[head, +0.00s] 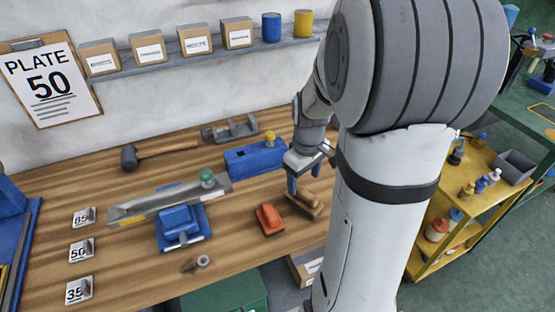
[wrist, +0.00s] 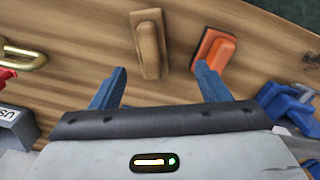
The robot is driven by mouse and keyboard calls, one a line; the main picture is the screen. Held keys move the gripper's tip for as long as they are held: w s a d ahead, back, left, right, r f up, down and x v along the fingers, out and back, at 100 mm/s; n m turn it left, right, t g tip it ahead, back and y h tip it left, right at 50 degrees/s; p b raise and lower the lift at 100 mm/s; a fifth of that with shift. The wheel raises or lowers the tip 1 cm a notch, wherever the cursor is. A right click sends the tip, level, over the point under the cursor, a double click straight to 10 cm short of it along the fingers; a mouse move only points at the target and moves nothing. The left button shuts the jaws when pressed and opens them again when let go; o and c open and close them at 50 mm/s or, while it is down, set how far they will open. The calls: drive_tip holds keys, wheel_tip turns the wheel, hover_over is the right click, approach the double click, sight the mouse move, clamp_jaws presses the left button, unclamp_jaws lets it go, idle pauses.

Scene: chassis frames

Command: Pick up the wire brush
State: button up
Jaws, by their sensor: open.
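The wire brush appears to be the wooden-backed block (head: 304,205) on the bench near its right side; its bristles cannot be made out. In the wrist view the wooden brush (wrist: 149,45) lies ahead of the fingertips, nearer the left finger. My gripper (head: 304,182) is open and empty, above and just behind the brush in the head view. In the wrist view its two blue fingers (wrist: 162,70) are spread wide. My arm hides part of the bench to the right of the brush.
An orange block (head: 269,219) with a dark base lies close beside the brush, near the right finger in the wrist view (wrist: 214,48). A blue box (head: 254,160) stands behind. A blue vise-like fixture (head: 181,228) and a hammer (head: 160,153) lie left.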

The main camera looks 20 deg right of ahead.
sight(305, 192)
drive_tip(key=shift+w+d+f, duration=0.3)
drive_tip(key=shift+d+f, duration=0.4)
drive_tip(key=shift+d, duration=0.05)
drive_tip(key=f, duration=0.5)
drive_tip(key=f+p, duration=0.1)
drive_tip(key=f, duration=0.1)
drive_tip(key=shift+w+a+f, duration=0.1)
drive_tip(key=shift+w+f, duration=0.2)
drive_tip(key=shift+f, duration=0.05)
drive_tip(key=c, duration=1.2)
wheel_tip(305, 192, up, 10)
drive_tip(key=shift+r+b, duration=0.1)
drive_tip(key=shift+b, duration=0.2)
